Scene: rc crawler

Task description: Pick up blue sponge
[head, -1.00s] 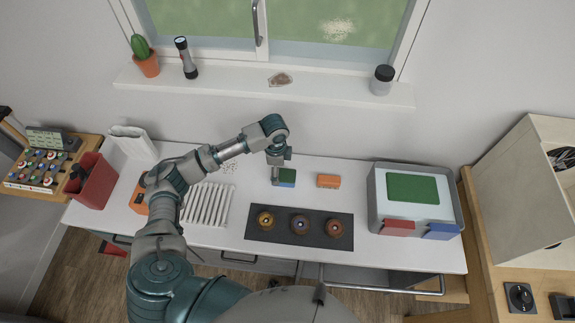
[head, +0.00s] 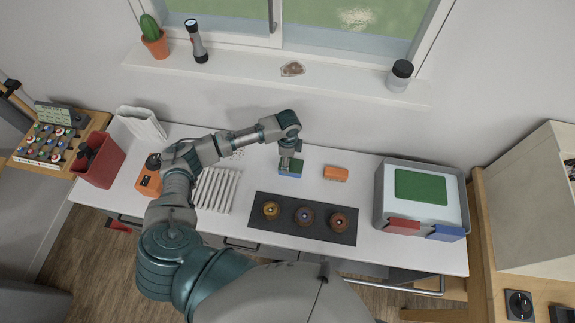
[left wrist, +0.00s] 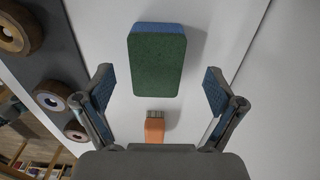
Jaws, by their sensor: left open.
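The blue sponge (head: 291,171), blue-sided with a green face, lies on the white worktop near the back. In the left wrist view the sponge (left wrist: 156,62) shows its green face, with a blue edge at the top. My left gripper (head: 287,158) is over the sponge and hides part of it in the head view. In the left wrist view the left gripper (left wrist: 159,78) is open, one finger on each side. The sponge appears between and beyond the fingertips, with clear gaps and no contact visible. My right gripper is not in view.
An orange brush (head: 336,174) lies right of the sponge. A dark mat (head: 265,233) with three round knobs lies in front. A white ribbed rack (head: 215,190) is at the left, and a grey bin (head: 386,222) with a green pad is at the right.

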